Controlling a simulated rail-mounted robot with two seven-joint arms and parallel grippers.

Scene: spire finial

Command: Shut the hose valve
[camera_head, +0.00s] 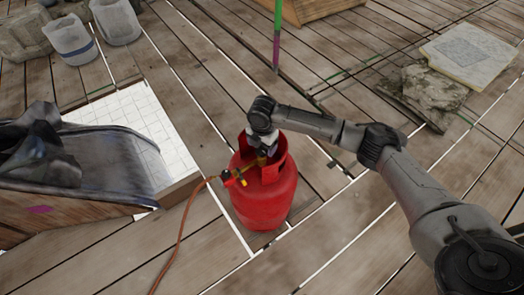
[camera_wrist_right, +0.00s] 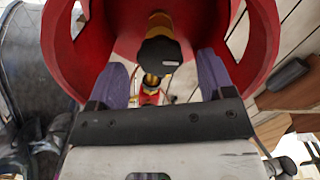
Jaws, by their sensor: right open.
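A red gas cylinder (camera_head: 264,200) stands upright on the planks, with a cut-out collar around its top. A red and yellow hose valve fitting (camera_head: 234,178) sticks out at its left, with an orange-brown hose (camera_head: 184,222) running from it down to the floor. My right gripper (camera_head: 266,149) is over the cylinder's top, inside or just above the collar. In the right wrist view its two purple fingers (camera_wrist_right: 160,80) are apart, with a black knob (camera_wrist_right: 160,54) on brass between or just beyond them. Red and yellow parts (camera_wrist_right: 150,92) show lower down. Whether the fingers touch anything is unclear. My left gripper is out of view.
A dark tub (camera_head: 110,170) with a black object in it stands at the left, beside a white tiled panel (camera_head: 140,115). Buckets (camera_head: 68,40) stand at the back left. Stone pieces (camera_head: 425,92) lie at the right. Planks in front of the cylinder are clear.

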